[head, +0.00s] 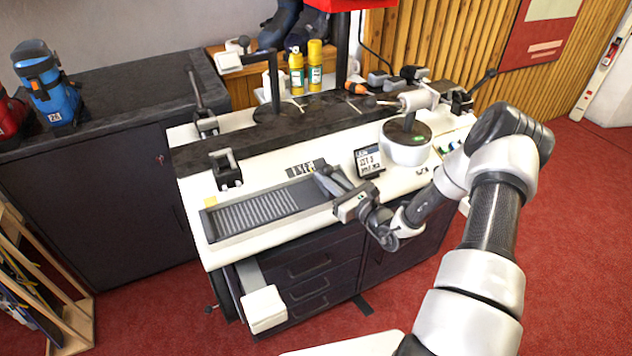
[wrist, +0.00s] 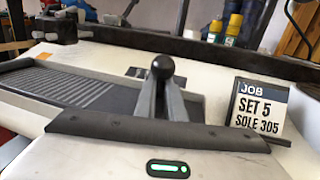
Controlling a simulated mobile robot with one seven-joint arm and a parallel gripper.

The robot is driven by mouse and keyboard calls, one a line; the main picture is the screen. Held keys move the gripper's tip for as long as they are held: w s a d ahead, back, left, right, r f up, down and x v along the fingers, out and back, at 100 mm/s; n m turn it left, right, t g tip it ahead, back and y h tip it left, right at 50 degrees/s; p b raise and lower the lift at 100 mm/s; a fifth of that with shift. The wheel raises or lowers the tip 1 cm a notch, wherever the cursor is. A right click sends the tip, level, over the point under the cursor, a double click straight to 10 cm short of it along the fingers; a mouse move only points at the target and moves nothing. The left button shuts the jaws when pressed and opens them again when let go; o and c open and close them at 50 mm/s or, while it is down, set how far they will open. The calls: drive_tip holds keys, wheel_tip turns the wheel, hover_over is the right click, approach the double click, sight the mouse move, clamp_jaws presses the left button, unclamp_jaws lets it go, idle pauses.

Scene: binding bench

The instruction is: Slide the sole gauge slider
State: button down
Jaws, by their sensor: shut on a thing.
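The sole gauge (head: 218,226) is a long dark tray with a ribbed grey track, set in the white bench top; its track also shows at the left of the wrist view (wrist: 60,85). My gripper (head: 326,178) is at the gauge's right end, reaching in from the right. In the wrist view its two grey fingers are closed on the slider's black ball knob (wrist: 162,67). The slider's lower part is hidden behind my fingers and hand. A job card (wrist: 258,106) reads "SET 5 SOLE 305"; it stands to the right of the gauge (head: 368,161).
A dark clamp (head: 226,170) stands behind the gauge's left end. A white round device (head: 405,148) is beyond the card. Two yellow bottles (head: 314,66) stand at the back. The track left of my gripper looks clear.

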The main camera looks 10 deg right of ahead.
drive_tip(key=d, duration=0.1)
drive_tip(key=w+d, duration=0.1)
drive_tip(key=d, duration=0.2)
drive_tip(key=shift+w+d+r, duration=0.2)
drive_tip(key=shift+r, duration=0.05)
drive_tip(key=shift+w+d+r, duration=0.1)
drive_tip(key=shift+d+r, duration=0.05)
drive_tip(key=shift+d, duration=0.3)
drive_tip(key=c, duration=1.8)
unclamp_jaws()
drive_tip(key=shift+w+d, duration=0.1)
drive_tip(key=shift+s, duration=0.2)
drive_tip(key=shift+s, duration=0.2)
drive_tip(key=v, duration=1.7)
drive_tip(key=shift+p, duration=0.3)
